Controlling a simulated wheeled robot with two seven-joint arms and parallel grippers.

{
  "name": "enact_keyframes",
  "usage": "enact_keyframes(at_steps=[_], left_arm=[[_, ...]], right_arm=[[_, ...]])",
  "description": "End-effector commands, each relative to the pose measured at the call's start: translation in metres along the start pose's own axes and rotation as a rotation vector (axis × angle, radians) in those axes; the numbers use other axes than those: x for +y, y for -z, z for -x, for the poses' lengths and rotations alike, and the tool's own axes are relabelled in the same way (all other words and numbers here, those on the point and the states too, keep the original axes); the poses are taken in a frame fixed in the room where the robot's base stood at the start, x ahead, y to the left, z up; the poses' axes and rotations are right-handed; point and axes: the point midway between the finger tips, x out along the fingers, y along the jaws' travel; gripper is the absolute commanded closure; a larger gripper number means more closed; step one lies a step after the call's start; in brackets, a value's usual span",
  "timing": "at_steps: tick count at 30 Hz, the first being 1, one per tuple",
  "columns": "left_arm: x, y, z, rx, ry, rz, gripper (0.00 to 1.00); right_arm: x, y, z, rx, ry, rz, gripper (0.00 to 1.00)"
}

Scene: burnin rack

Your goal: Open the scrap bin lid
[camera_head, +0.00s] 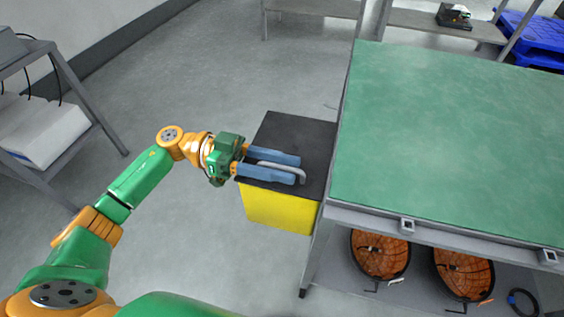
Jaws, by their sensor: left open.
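The scrap bin is a yellow box (278,211) on the floor, left of the green-topped table. Its dark lid (293,131) lies flat and closed on top. A light grey bar handle (291,171) sits on the lid near its front. My left gripper (299,168) reaches in from the left over the lid. Its two blue fingers are apart, one on each side of the handle, and I cannot tell whether they touch it. My right gripper does not show.
The green-topped table (450,130) stands close along the bin's right side. Two orange round baskets (380,254) are on its lower shelf. A grey shelf rack (60,120) with white equipment stands at the left. Open grey floor lies behind and left of the bin.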

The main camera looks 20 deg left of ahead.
Motion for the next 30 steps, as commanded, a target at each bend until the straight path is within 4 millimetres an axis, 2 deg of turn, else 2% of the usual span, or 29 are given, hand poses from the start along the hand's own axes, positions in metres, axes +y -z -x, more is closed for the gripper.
enact_keyframes(at_steps=[4, 9, 30], left_arm=[[-0.0001, -0.0004, 0.0001, 0.0, 0.0, 0.0, 0.58], [0.0, -0.0004, 0.0003, 0.0, 0.0, 0.0, 1.0], [0.0, -0.0006, 0.0004, 0.0, 0.0, 0.001, 1.0]], right_arm=[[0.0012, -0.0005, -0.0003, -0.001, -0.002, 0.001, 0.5], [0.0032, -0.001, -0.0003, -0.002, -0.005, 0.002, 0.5], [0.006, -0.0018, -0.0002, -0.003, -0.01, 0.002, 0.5]])
